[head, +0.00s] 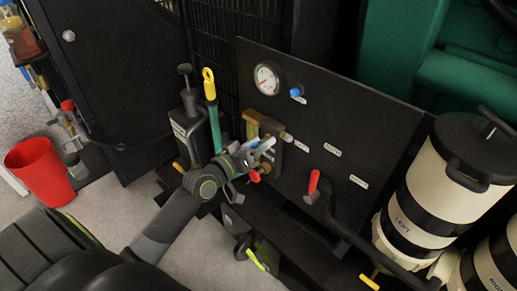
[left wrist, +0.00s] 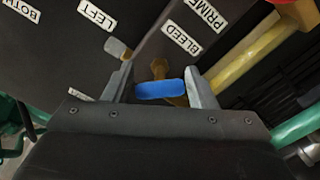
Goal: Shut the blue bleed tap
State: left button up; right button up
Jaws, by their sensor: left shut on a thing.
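The blue bleed tap (left wrist: 160,89) shows in the left wrist view as a flat blue lever on a brass body (left wrist: 159,68), below the BLEED label (left wrist: 181,39). My left gripper (left wrist: 163,92) has its two fingers on either side of the blue lever and is shut on it. The lever lies crosswise between the fingers. In the head view my left gripper (head: 267,149) is at the lower left of the dark panel (head: 350,110), and it hides most of the tap. My right gripper is not in view.
A gauge (head: 267,78) and a blue knob (head: 297,91) are higher on the panel. A red-handled lever (head: 314,183) is to the right of the gripper. A green-and-yellow handle (head: 211,105) stands close to the left. Striped canisters (head: 430,195) stand at the right.

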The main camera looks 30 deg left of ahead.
pick_arm(q)
jog(key=m+b, duration=0.2)
jog(key=m, duration=0.1)
jog(key=shift+f, duration=0.15)
jog(key=shift+m, duration=0.4)
jog(key=m+b, duration=0.3)
jog(key=m, duration=0.1)
jog(key=shift+m+b, duration=0.35)
jog(key=shift+m, duration=0.15)
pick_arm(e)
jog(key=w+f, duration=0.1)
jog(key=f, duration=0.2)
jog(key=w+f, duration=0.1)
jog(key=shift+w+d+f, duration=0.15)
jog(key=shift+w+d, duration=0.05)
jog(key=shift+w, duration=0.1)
pick_arm(q)
jog(key=shift+m, duration=0.3)
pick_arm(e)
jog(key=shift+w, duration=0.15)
pick_arm(q)
jog(key=o, duration=0.9)
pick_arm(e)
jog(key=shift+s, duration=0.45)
